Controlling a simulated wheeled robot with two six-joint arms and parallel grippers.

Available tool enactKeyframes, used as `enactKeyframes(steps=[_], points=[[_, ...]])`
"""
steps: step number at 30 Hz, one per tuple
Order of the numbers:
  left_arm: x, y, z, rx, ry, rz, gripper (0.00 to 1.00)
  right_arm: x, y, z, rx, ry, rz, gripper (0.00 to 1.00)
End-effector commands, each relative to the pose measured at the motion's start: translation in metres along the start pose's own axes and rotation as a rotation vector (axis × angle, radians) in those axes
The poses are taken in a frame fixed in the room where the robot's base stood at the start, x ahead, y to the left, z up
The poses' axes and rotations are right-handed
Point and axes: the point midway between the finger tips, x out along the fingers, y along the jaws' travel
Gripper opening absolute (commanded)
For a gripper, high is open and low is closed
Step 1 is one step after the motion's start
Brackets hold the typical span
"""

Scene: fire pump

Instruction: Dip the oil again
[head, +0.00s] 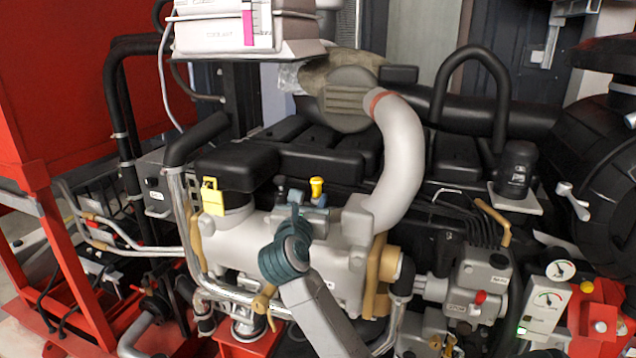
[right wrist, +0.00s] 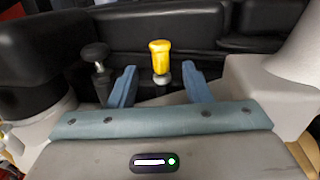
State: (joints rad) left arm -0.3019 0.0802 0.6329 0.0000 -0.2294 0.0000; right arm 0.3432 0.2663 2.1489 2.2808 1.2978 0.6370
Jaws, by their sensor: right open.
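A yellow dipstick handle (head: 317,187) stands upright on top of the engine, near its middle. In the right wrist view the yellow handle (right wrist: 160,57) shows beyond and between the two blue fingers, with a light collar below it. My right gripper (right wrist: 159,84) is open and empty, with its fingers on either side of the line to the handle. In the head view my right gripper (head: 295,205) is just below and left of the handle. Whether the fingers reach around the handle's stem I cannot tell. My left gripper is not in view.
A black knob (right wrist: 96,56) stands left of the fingers in the right wrist view. A yellow tag or lock (head: 212,196) sits left on the engine. A thick grey pipe (head: 400,150) rises to the right. A white box (head: 225,35) is above.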

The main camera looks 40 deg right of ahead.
Motion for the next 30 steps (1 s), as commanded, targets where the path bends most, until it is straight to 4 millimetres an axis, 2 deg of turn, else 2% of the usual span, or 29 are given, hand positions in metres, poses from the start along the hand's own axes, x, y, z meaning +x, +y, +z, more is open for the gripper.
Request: enactKeyframes(steps=[7, 15, 21, 30], points=[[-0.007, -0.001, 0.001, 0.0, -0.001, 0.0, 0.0, 0.02, 0.0, -0.001, 0.009, 0.029, -0.003, 0.44], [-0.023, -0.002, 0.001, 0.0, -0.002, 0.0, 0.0, 0.072, -0.001, -0.002, 0.008, 0.029, -0.005, 0.44], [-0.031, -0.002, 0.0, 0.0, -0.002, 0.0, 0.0, 0.099, 0.0, -0.004, 0.012, 0.029, -0.003, 0.44], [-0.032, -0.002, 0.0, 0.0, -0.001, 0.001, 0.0, 0.11, 0.0, -0.006, 0.013, 0.029, -0.003, 0.44]])
